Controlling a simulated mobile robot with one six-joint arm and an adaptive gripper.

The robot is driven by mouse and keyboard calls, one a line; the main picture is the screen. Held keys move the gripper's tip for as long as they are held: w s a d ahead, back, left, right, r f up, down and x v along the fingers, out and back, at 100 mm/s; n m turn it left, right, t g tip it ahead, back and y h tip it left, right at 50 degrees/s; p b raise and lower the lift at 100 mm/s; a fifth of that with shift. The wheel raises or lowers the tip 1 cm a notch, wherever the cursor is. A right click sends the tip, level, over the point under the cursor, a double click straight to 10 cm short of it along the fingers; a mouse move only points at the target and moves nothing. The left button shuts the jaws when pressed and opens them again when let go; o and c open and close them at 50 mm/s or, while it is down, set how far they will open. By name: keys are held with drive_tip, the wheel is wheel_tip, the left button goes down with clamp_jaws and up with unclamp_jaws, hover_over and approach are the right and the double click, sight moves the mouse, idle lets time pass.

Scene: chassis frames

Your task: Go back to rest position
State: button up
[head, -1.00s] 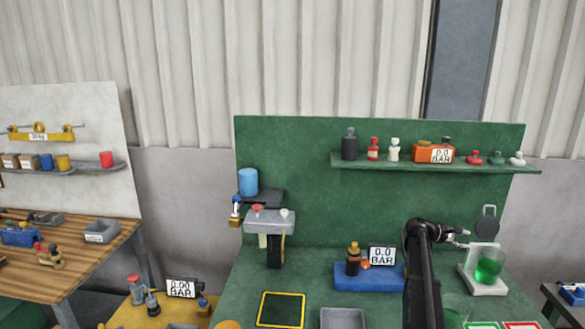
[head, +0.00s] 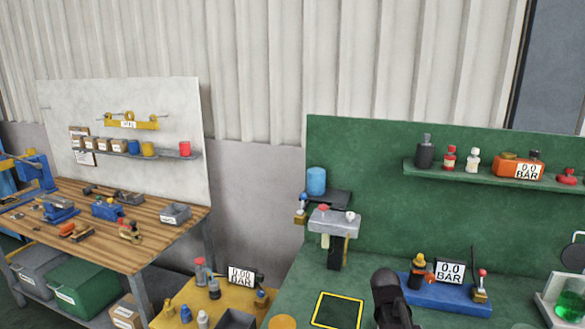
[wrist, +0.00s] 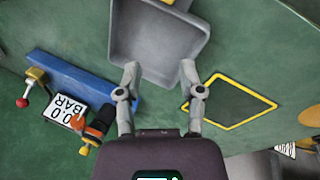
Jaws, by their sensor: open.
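My gripper (wrist: 160,82) shows in the wrist view with its two grey fingers spread apart and nothing between them. It is above the green bench, with its fingertips over the near edge of a grey tray (wrist: 150,62). In the head view part of my dark arm (head: 390,298) rises at the bottom, and my gripper is not visible there.
A blue gauge stand (head: 445,292) with a 0.0 BAR display is right of my arm. A yellow-edged dark square (head: 338,311) lies to its left. A green backboard (head: 370,160) carries a shelf of bottles. A wooden bench (head: 150,250) stands at left.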

drive_tip(key=s+a+y, duration=0.3)
drive_tip(key=s+a, duration=0.4)
drive_tip(key=a, duration=0.5)
drive_tip(key=shift+a+f+m, duration=0.15)
drive_tip(key=shift+f+m, duration=0.25)
drive_tip(key=shift+s, duration=0.1)
